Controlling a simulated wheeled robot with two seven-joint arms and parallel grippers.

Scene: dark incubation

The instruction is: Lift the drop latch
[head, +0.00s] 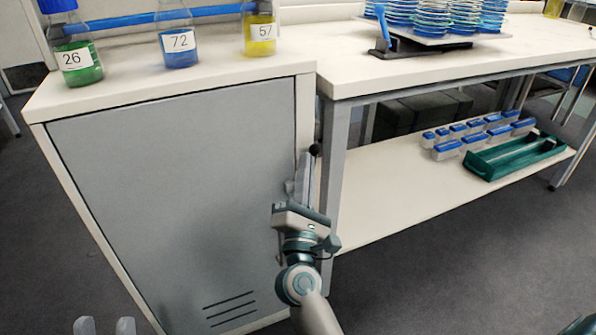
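The grey cabinet door (180,190) is closed in its off-white frame. The drop latch shows at the door's right edge as a small black knob (314,149) near the frame, and its lower part is hidden by my gripper. My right gripper (303,178) is at the latch, its fingers pointing up and away just below the knob. I cannot tell whether the fingers are apart or closed on the latch. My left gripper (105,325) shows only as two fingertips at the bottom left edge, apart with nothing between them, away from the latch.
Bottles labelled 26 (80,60), 72 (178,42) and 57 (260,30) stand on the cabinet top. A bench (450,68) stands close to its right, with stacked dishes (435,20) above and a green rack (515,158) on its lower shelf. Floor in front is clear.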

